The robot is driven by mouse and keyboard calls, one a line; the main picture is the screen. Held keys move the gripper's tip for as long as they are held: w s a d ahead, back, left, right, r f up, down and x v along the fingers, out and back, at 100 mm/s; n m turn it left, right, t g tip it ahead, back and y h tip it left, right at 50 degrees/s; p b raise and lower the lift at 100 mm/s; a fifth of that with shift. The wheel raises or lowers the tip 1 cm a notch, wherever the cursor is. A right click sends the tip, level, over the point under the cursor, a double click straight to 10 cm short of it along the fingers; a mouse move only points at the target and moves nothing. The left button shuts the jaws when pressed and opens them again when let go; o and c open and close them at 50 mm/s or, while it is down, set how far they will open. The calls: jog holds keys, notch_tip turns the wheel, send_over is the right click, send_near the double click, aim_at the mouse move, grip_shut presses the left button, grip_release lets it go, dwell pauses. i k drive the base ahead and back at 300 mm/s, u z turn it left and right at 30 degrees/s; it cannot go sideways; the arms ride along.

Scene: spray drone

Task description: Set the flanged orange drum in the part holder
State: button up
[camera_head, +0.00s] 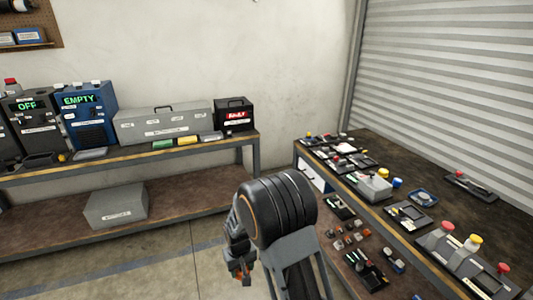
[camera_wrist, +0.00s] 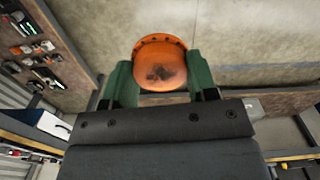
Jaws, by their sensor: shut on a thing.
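The flanged orange drum (camera_wrist: 160,68) is held between the two green fingers of my gripper (camera_wrist: 160,80), which is shut on it. Its rounded face has a dark patch, and its flange rim shows along the top. In the head view my gripper (camera_head: 242,270) hangs low in front of the right bench, with a small bit of orange showing; my arm hides much of it. The drum is in the air, apart from the benches. I cannot tell which item on the benches is the part holder.
The right bench (camera_head: 486,205) carries several trays, boxes and coloured knobs. The left bench has a blue box reading EMPTY (camera_head: 86,115), a long grey case (camera_head: 163,124) and a black box (camera_head: 234,114). A grey box (camera_head: 116,206) sits on its lower shelf. Bare floor (camera_head: 165,265) lies left of my arm.

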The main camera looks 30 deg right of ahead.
aim_at(413, 212)
jog(key=i, duration=1.2)
jog(key=z, duration=1.7)
